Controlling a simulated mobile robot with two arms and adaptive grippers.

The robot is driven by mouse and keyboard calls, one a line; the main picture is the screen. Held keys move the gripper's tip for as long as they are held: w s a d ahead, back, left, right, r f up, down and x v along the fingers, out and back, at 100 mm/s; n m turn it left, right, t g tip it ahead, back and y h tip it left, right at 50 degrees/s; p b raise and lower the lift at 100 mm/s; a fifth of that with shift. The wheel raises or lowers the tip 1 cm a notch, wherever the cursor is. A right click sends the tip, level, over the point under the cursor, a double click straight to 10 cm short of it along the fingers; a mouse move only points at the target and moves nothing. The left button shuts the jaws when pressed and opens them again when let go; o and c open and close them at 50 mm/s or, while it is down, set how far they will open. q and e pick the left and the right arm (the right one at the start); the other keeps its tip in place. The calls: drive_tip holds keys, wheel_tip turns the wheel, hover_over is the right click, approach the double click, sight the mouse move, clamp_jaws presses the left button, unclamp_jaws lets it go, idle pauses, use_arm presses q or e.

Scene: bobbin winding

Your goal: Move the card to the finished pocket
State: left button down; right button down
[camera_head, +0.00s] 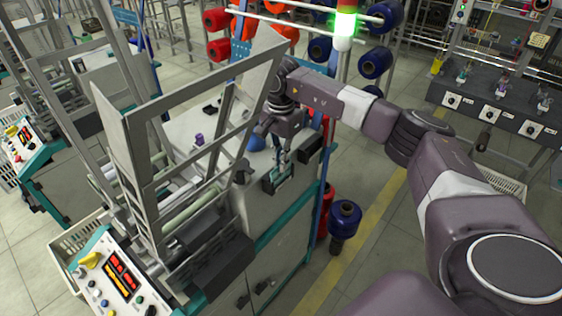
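My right arm reaches in from the right, over the aisle, to the winding machine. My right gripper (281,158) points down at the machine's near side, just above a small dark, teal-edged holder (278,179). The fingers are small and partly covered by the wrist, so I cannot tell whether they are open or shut or hold anything. A second, black holder (311,148) sits just right of the gripper. I cannot make out the card, and cannot tell which holder is the finished pocket. My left gripper is not in view.
The winding machine (262,220) has a tall grey frame (123,135) left of my gripper. A control panel (112,277) is at the lower left. Red and blue bobbins (375,63) hang on a rack behind. Aisle floor with a yellow line (362,245) lies right.

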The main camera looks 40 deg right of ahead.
wheel_tip(320, 180, up, 8)
drive_tip(key=p, duration=0.4)
drive_tip(key=shift+f+p, duration=0.2)
drive_tip(key=shift+p, duration=0.2)
drive_tip(key=shift+f, duration=0.15)
